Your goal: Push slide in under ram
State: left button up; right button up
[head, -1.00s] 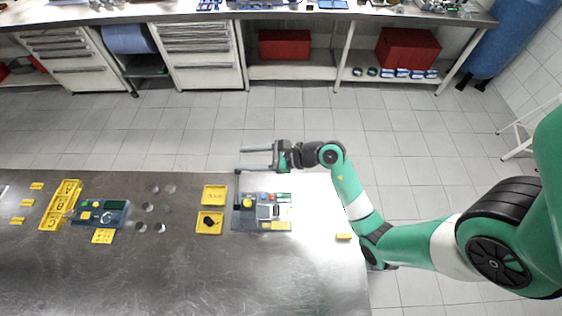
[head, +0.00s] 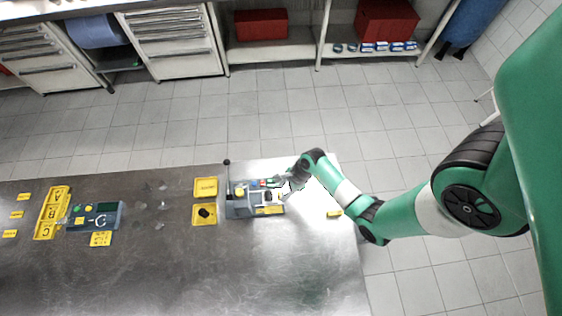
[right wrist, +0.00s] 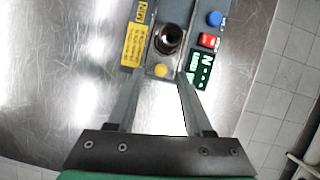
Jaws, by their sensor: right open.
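The press station (head: 240,208) is a grey-blue unit on the steel table, with a yellow label and small coloured controls. In the right wrist view its body (right wrist: 181,12) shows a round metal piece with a dark centre (right wrist: 168,38), in a light channel between the yellow label (right wrist: 134,42) and the controls. I cannot tell for certain which part is the slide or the ram. My right gripper (head: 279,190) is at the station's right side. In the right wrist view its fingers (right wrist: 155,82) are open, apart, with a yellow round spot (right wrist: 161,70) between their tips. My left gripper is not in view.
A black-knobbed lever (head: 227,162) stands at the station's back left. Two yellow trays, one behind (head: 206,180) and one with a black part (head: 194,213), are left of it. A second grey unit (head: 115,212) is farther left. The front table is clear.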

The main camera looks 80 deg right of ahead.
jog(key=shift+x, duration=1.15)
grip_shut()
jog(key=shift+r, duration=0.1)
dwell(0.4)
